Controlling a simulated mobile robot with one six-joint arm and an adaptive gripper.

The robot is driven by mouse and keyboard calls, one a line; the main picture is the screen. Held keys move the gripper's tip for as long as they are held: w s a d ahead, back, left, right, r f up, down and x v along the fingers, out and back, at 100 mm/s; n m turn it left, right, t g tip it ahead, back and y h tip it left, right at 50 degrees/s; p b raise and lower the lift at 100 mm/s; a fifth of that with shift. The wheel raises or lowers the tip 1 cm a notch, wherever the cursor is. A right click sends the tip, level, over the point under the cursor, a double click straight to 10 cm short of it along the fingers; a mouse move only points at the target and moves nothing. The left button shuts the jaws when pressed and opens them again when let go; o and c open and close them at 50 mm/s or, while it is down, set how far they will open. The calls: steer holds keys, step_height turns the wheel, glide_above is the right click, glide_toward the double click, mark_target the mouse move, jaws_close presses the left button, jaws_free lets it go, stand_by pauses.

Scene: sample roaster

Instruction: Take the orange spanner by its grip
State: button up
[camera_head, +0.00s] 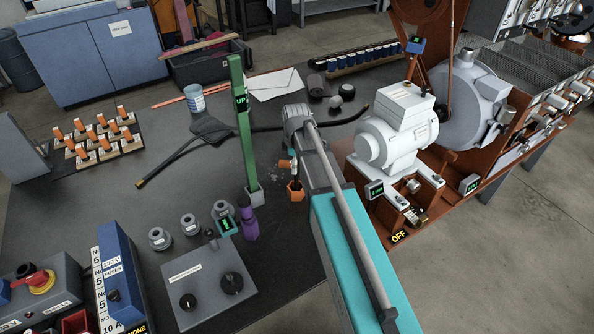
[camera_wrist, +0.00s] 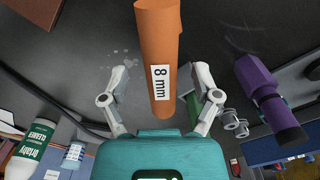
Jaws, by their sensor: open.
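The orange spanner's grip (camera_wrist: 158,60), marked "8 mm", shows large in the wrist view. It stands between the two fingers of my gripper (camera_wrist: 164,80), which are open on either side with a gap to each. In the head view my gripper (camera_head: 290,166) is low over the table, just right of the green post. Small orange parts (camera_head: 296,187) show at and below the fingers there; the arm hides much of the spanner, and I cannot tell its lower end.
A dark cable (camera_head: 182,152) crosses the table behind. A white motor (camera_head: 390,135) stands to the right.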

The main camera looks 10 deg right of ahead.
steer(key=shift+f, duration=0.25)
stand_by(0.8)
jaws_close()
stand_by(0.5)
